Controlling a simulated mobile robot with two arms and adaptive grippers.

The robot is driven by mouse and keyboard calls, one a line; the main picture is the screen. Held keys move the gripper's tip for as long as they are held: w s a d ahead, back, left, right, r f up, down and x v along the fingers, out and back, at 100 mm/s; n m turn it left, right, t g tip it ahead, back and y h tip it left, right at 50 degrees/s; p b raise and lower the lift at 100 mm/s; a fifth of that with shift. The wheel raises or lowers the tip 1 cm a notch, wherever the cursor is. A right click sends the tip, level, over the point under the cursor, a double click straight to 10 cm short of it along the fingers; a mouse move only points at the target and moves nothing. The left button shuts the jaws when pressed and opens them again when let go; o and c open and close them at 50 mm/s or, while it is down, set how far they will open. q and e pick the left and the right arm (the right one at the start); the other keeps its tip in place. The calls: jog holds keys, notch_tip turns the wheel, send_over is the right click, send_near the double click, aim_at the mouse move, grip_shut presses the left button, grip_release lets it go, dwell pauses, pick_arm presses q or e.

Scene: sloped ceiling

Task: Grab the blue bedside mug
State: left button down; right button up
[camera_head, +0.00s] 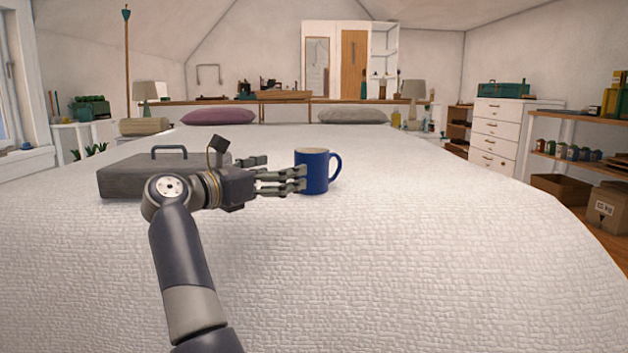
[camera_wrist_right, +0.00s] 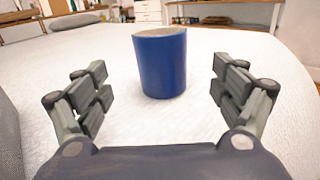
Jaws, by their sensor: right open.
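The blue mug (camera_head: 316,171) stands upright on the white bed cover, its handle to the right in the head view. In the right wrist view the mug (camera_wrist_right: 162,64) is straight ahead, centred between the fingers, with its handle hidden. My right gripper (camera_head: 285,169) is open and empty, low over the bed and just left of the mug. Its near fingertip overlaps the mug's left edge in the head view. The right gripper's fingers (camera_wrist_right: 158,85) stand apart on either side in the wrist view, with clear space to the mug. My left gripper is not in view.
A grey case (camera_head: 130,181) with a handle lies on the bed (camera_head: 430,260), close behind and left of my right gripper. The bed is clear right of the mug and in front. A purple pillow (camera_head: 219,116) and a grey pillow (camera_head: 352,116) lie at the far end.

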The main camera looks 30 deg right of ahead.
aim_at(312, 164)
jog(key=b+x, duration=0.1)
jog(key=x, duration=0.9)
jog(key=shift+d, duration=0.1)
jog(key=c, duration=1.4)
